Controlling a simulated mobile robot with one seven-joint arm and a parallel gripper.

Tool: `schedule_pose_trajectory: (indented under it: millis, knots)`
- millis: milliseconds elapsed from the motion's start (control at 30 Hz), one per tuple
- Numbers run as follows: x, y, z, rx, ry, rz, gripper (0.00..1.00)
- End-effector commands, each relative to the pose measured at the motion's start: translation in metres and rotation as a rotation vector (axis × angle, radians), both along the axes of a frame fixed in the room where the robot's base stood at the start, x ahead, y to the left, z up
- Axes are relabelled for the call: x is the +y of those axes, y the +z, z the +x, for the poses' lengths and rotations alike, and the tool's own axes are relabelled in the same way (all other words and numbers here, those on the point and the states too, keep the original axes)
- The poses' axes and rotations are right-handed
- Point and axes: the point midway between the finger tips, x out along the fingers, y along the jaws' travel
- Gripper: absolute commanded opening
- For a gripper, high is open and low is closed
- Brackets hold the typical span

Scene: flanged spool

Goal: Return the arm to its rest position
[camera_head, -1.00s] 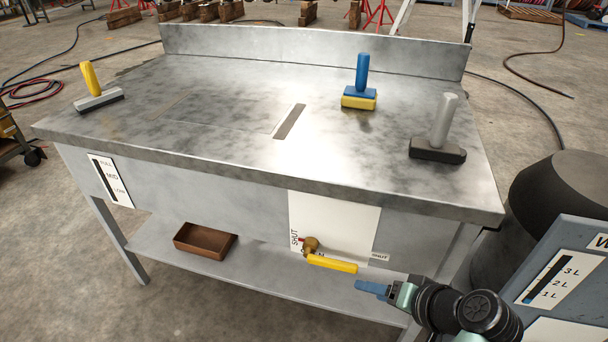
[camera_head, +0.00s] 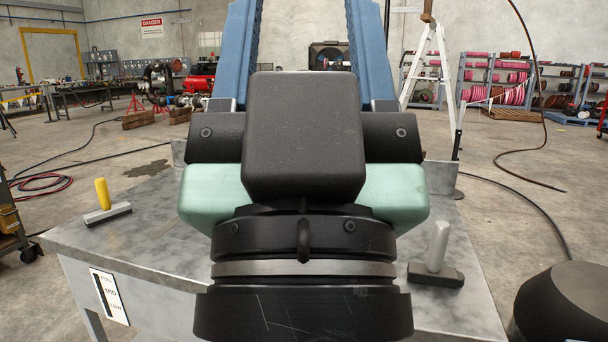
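My gripper (camera_head: 307,30) fills the middle of the head view, close to the camera and pointing up and away. Its two blue fingers stand well apart, with background showing between them. The gap looks empty. The fingertips reach the top edge of the picture. The dark and pale green gripper body and black wrist hide the middle of the metal workbench (camera_head: 120,235). The gripper appears raised above the bench top.
A yellow-handled tool (camera_head: 103,197) stands at the bench's left. A grey-handled block (camera_head: 437,252) stands at its right. A black drum (camera_head: 565,305) is at lower right. A stepladder (camera_head: 432,80) and stocked racks stand behind. Floor shows left and right.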

Motion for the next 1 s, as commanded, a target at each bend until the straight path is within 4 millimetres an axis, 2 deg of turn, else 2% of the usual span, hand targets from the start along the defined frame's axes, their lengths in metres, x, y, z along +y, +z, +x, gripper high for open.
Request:
schedule_pose_trajectory:
  millis: [33, 600, 800, 1000]
  knots:
    - [0.0, 0.036, 0.0, 0.0, 0.0, 0.0, 0.57]
    - [0.0, 0.215, 0.002, 0.006, 0.001, 0.0, 0.57]
    - [0.0, 0.262, 0.002, 0.006, 0.002, -0.001, 0.57]
    - [0.001, 0.279, 0.002, 0.007, 0.002, -0.001, 0.57]
